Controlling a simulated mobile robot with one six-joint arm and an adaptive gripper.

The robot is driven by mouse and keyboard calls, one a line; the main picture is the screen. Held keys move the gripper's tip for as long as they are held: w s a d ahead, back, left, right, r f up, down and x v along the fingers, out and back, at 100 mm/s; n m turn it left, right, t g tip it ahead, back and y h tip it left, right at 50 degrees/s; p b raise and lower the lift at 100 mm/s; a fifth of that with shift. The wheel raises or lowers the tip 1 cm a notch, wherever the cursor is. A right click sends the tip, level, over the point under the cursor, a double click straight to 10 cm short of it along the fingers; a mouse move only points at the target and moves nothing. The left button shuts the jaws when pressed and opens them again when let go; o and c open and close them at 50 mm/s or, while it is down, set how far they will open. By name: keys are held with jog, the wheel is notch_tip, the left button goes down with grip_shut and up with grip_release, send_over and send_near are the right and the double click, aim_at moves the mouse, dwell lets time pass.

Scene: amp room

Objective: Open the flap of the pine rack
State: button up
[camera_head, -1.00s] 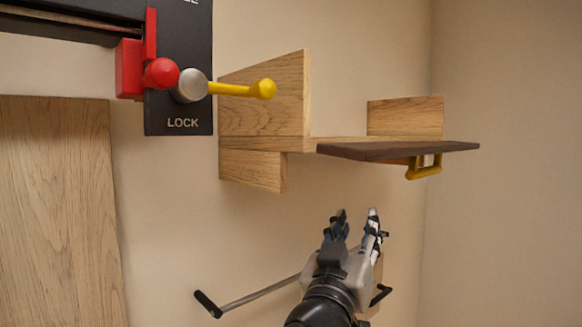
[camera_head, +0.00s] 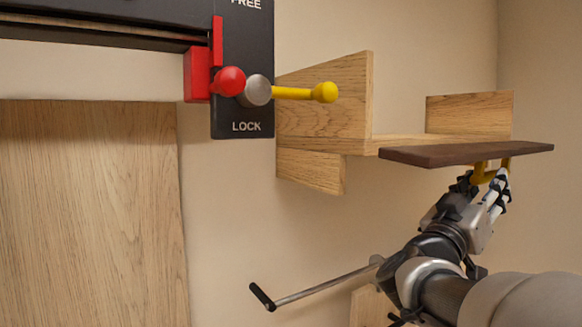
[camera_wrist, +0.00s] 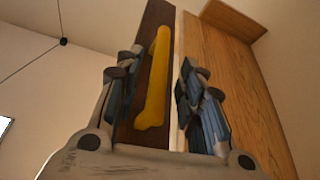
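The pine rack (camera_head: 325,108) is on the wall, with upright pine boards and a pale shelf. Its dark brown flap (camera_head: 465,153) lies about level along the front of the shelf; it also shows in the wrist view (camera_wrist: 155,25). A yellow handle (camera_head: 482,174) hangs under the flap. My gripper (camera_head: 486,178) is just below the flap at the handle. In the wrist view, the handle (camera_wrist: 155,85) lies between my open fingers, with a gap visible on each side. My fingers partly hide the handle in the head view.
A black panel marked FREE and LOCK (camera_head: 243,55) carries a red part and a yellow-knobbed lever (camera_head: 300,93), left of the rack. A metal rod with a black grip (camera_head: 320,285) is at lower centre. A wooden panel (camera_head: 90,210) stands at left.

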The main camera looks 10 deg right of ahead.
aim_at(492, 176)
jog(key=shift+x, duration=2.3)
grip_shut()
